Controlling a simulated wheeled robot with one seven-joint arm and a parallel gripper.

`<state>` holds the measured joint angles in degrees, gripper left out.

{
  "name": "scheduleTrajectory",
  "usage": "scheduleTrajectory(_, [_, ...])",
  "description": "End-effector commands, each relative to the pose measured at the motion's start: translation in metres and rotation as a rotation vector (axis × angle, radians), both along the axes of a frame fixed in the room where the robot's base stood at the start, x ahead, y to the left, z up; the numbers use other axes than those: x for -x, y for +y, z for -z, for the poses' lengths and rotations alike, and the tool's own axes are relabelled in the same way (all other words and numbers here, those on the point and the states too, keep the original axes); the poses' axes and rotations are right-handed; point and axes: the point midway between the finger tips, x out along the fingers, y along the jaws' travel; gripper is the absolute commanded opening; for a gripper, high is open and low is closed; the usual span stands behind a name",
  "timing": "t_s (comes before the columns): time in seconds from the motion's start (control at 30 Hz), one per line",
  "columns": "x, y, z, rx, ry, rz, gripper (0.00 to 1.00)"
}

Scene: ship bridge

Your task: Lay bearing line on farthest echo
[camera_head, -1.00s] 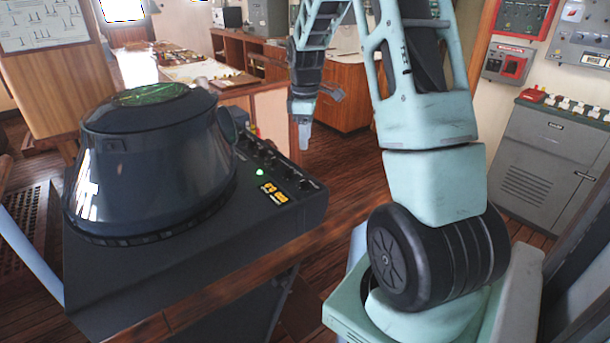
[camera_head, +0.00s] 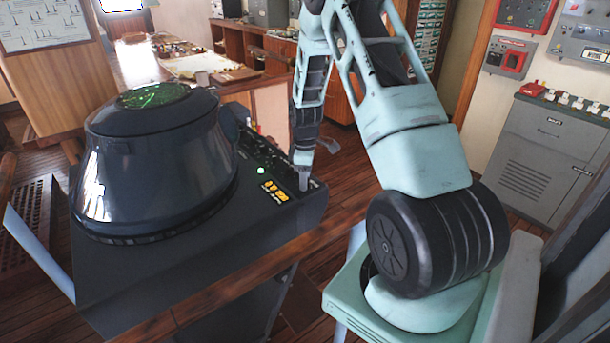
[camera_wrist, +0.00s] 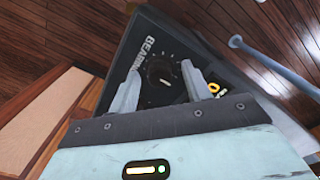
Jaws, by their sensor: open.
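The radar console (camera_head: 250,222) stands at the left with a dark viewing hood, and a green glowing screen (camera_head: 153,95) shows in the top of the hood. Echoes on that screen are too small to tell apart. In the wrist view my gripper (camera_wrist: 165,78) is open, with one finger on each side of a black knob (camera_wrist: 160,70) with a white pointer mark. The label beside the knob reads "BEARIN", partly cut off. Contact with the knob cannot be told.
More knobs (camera_head: 262,150) run along the console's panel behind my gripper. A wooden rail (camera_head: 235,283) borders the console's front. A chart table (camera_head: 205,66) stands behind, and a grey cabinet (camera_head: 535,155) is at the right.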

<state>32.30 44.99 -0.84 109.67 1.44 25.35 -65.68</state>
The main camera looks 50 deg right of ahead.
Motion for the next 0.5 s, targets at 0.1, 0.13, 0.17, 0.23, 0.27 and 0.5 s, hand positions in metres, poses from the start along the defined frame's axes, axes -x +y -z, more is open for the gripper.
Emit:
scheduleTrajectory(0.1, [-0.0001,0.0000,-0.0002,0.000,0.000,0.000,0.48])
scheduleTrajectory(0.13, [-0.0001,0.0000,-0.0002,0.000,0.000,0.000,0.43])
scheduleTrajectory(0.17, [-0.0001,0.0000,-0.0002,0.000,0.000,0.000,0.35])
scheduleTrajectory(0.23, [-0.0001,0.0000,-0.0003,0.000,0.000,0.000,0.15])
scheduleTrajectory(0.27, [-0.0001,0.0000,-0.0003,0.000,0.000,0.000,0.07])
scheduleTrajectory(0.5, [-0.0002,0.0000,-0.0004,0.000,0.000,0.007,0.04])
